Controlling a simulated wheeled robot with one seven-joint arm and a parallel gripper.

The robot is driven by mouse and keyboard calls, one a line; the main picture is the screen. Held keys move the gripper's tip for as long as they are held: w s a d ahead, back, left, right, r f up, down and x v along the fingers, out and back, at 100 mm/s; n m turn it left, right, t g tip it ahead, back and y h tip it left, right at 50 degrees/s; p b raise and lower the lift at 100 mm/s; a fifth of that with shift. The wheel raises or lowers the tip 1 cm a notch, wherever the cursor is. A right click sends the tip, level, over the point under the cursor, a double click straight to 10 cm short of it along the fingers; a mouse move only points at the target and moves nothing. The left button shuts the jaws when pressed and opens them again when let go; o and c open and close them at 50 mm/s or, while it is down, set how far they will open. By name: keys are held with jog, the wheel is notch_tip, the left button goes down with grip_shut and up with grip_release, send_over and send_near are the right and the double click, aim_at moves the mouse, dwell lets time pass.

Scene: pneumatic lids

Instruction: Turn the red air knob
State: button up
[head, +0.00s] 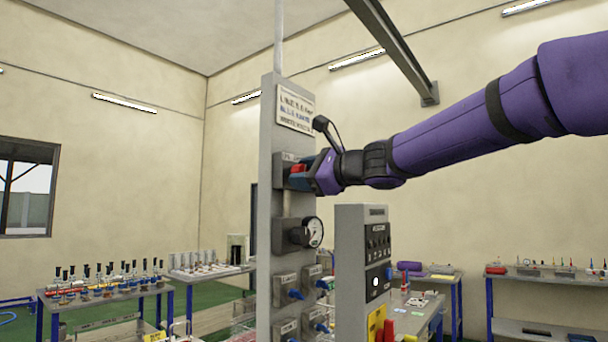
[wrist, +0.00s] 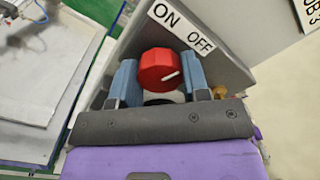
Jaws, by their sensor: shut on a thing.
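The red air knob (wrist: 160,70) sits on a grey housing, with ON and OFF labels above it in the wrist view. A white mark on the knob points toward the OFF side. My gripper (wrist: 158,82) has its two blue fingers on either side of the knob, shut on it. In the head view the knob (head: 299,168) shows as a small red patch on the grey upright panel (head: 268,120), and my gripper (head: 312,171) reaches it from the right. The fingers hide most of the knob there.
Below the knob are a pressure gauge (head: 313,232) and several blue valves (head: 295,293) on the panel. A grey control box (head: 350,250) stands close on the right, under my arm.

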jog(key=n, duration=1.1)
jog(key=shift+f+n, duration=0.1)
jog(key=shift+n, duration=0.3)
dwell(0.3)
jog(key=o, duration=0.9)
jog(key=v, duration=1)
jog(key=shift+s+d, duration=0.3)
